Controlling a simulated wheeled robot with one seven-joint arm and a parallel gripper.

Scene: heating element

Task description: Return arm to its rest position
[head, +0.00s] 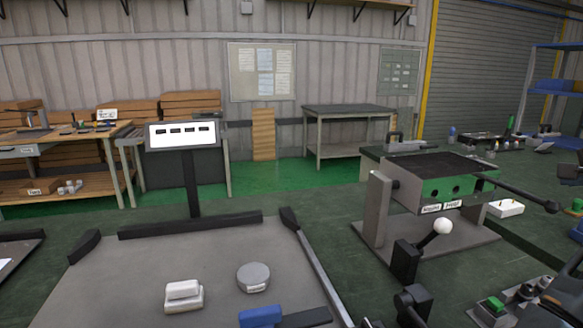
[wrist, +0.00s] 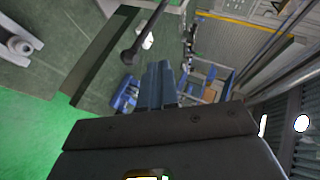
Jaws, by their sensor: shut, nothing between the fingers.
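My gripper (wrist: 158,66) shows in the wrist view as two blue-grey fingers side by side, touching each other, with nothing between them. Its dark palm fills the lower part of that view. The fingers point out over the dark floor, with no object touching them. I cannot make out my gripper in the head view. The wrist view is steeply tilted, with the wall and shelving on its right side.
A grey-topped table (head: 226,262) stands in front with a white block (head: 183,296) and a round grey disc (head: 253,277). A green-fronted fixture (head: 447,187) with a white-knobbed lever (head: 442,226) stands to the right. Workbenches line the back wall. Green floor between is clear.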

